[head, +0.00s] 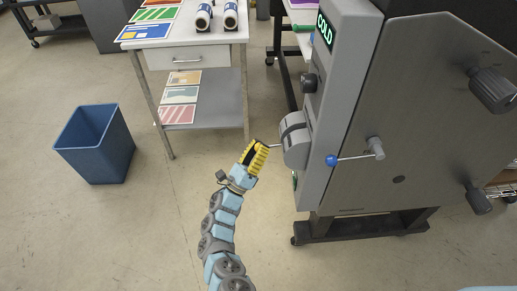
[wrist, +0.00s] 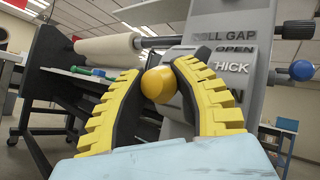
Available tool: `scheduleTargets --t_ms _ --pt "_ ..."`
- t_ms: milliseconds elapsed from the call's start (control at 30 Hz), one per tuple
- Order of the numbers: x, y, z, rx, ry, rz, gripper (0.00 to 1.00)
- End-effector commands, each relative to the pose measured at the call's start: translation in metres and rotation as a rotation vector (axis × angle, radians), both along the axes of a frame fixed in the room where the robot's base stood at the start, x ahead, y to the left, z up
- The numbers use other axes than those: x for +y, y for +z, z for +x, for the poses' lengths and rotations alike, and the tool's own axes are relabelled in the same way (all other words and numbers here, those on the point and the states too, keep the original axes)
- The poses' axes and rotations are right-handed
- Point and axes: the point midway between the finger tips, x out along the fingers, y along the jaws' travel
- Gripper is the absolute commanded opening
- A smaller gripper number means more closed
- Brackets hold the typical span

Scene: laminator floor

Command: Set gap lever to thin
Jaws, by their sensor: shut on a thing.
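The gap lever has an orange-yellow ball knob (wrist: 158,85) on a thin rod, seen in the wrist view. My gripper (head: 262,152) has yellow ribbed fingers with black pads, and they are shut around the knob. In the head view the fingers hide the knob, and only a short piece of rod (head: 278,147) shows, running to the grey round housing (head: 295,140). The label plate (wrist: 232,60) reads ROLL GAP, OPEN and THICK, with a lowest word partly hidden by the right finger. I cannot tell exactly which label the lever points at.
The laminator's grey side panel (head: 415,100) stands right of my gripper. A blue-ball crank (head: 331,160) sticks out near it. A white table (head: 190,38) with rolls and sheets stands behind. A blue bin (head: 95,145) is at left. The floor between is clear.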

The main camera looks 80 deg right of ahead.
Motion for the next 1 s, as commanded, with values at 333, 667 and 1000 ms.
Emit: scheduleTargets --t_ms 333,667,1000 --pt "0.0 -0.0022 -0.0008 0.023 -0.001 -0.004 0.0" --pt "0.0001 -0.0021 -0.0008 0.022 -0.001 -0.004 0.54" --pt "0.0005 -0.003 -0.0005 0.021 -0.002 -0.003 0.62"
